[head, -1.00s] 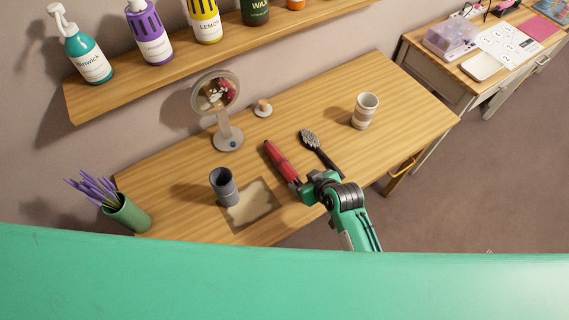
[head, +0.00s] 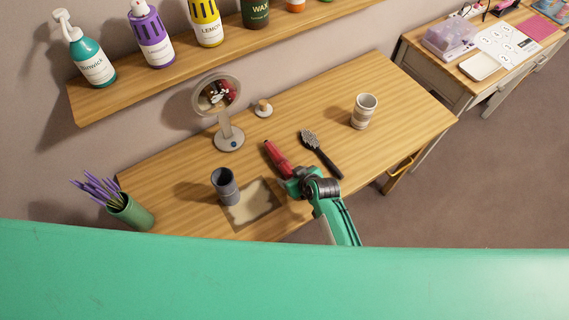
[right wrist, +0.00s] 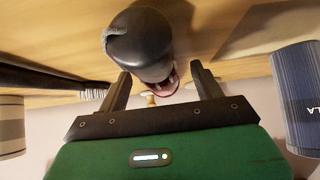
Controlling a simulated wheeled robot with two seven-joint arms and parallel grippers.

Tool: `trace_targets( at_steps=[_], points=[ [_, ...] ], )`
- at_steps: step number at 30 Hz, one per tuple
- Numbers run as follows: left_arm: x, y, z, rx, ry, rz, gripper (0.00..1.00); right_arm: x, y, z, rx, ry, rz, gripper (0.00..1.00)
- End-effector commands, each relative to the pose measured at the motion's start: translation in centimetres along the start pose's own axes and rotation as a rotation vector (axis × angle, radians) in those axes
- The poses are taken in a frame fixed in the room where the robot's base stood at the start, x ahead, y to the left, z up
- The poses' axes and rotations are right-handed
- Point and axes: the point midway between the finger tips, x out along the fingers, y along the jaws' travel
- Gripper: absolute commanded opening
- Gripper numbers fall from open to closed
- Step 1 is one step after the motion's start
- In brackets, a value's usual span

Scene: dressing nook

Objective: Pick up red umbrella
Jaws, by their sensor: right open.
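The red umbrella (head: 276,157) lies folded on the wooden table, its near end hidden by my right gripper in the head view. My right gripper (head: 289,183) is low over the table at that near end. In the right wrist view the umbrella's rounded dark grey handle end (right wrist: 140,45) is close in front of the open right gripper (right wrist: 160,72), roughly between its two fingers. I cannot tell whether the fingers touch it. My left gripper is not in view.
A black hairbrush (head: 320,152) lies just right of the umbrella. A dark blue cup (head: 225,186) and a framed mat (head: 263,211) are on its left. A round mirror (head: 229,138) stands behind, and a striped cup (head: 363,111) stands at the right. A shelf (head: 170,84) with bottles is above.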

Motion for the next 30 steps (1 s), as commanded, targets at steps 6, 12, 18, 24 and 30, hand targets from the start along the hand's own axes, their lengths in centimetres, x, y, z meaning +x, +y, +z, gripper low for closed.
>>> trace_targets(
  at_steps=[6, 12, 18, 24, 30],
  points=[
    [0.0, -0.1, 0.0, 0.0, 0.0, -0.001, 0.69, 0.0, 0.0, 0.0, 0.0, 0.0, 0.0, 0.6],
    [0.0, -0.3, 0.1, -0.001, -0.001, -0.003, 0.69, 0.0, 0.0, 0.0, 0.0, 0.0, 0.0, 0.2],
    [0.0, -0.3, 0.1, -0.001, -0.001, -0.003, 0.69, 0.0, 0.0, -0.1, -0.001, 0.002, 0.001, 0.13],
    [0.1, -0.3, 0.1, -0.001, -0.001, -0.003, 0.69, -0.3, 0.0, -0.4, -0.001, 0.003, 0.001, 0.13],
    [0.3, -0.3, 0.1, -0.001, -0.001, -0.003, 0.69, -1.7, 0.0, -1.8, -0.002, 0.005, 0.001, 0.13]
  ],
)
